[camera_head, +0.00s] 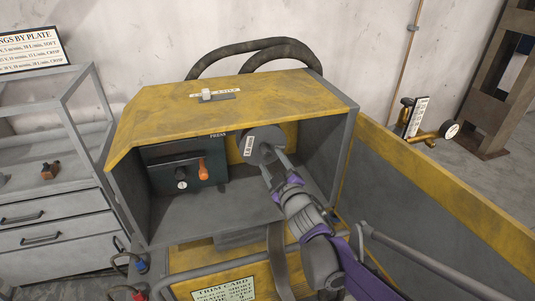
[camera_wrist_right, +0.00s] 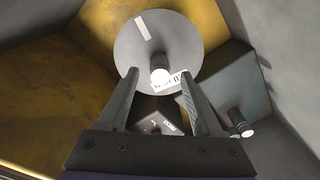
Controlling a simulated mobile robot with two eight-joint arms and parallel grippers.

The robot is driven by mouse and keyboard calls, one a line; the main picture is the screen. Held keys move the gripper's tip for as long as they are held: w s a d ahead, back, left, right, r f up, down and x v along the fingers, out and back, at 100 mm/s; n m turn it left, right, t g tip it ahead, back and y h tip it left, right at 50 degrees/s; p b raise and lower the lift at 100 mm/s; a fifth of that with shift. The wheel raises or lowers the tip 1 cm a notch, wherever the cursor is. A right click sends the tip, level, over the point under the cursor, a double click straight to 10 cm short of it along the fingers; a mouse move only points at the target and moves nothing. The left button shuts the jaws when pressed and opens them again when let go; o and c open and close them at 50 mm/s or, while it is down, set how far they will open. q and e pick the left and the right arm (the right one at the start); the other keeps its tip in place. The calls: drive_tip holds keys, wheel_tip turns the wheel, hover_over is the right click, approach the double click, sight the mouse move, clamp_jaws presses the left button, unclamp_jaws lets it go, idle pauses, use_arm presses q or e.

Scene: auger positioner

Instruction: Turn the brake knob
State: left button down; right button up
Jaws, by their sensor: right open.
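A grey disc (camera_head: 258,143) with a white label strip is at the back of the yellow-topped housing. In the right wrist view the disc (camera_wrist_right: 178,38) carries a small round pale-tipped knob (camera_wrist_right: 159,74), with a printed label beside it. I cannot read a brake mark on it. My right gripper (camera_head: 272,157) reaches into the housing at the disc. In the wrist view its open fingers (camera_wrist_right: 160,82) stand on either side of the pale-tipped knob, with a gap to each side; whether they touch the disc is unclear. My left gripper is not in view.
The housing (camera_head: 150,115) has grey side walls close around my right arm. Inside, left of the disc, is a dark panel (camera_head: 160,155) with an orange handle (camera_head: 203,168). A grey rail (camera_head: 200,278) crosses in front. A yellow-edged barrier (camera_head: 430,166) stands to the right.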

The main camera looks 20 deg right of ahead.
sight(268, 155)
drive_tip(key=shift+w+a, duration=0.1)
drive_tip(key=shift+w, duration=2)
clamp_jaws()
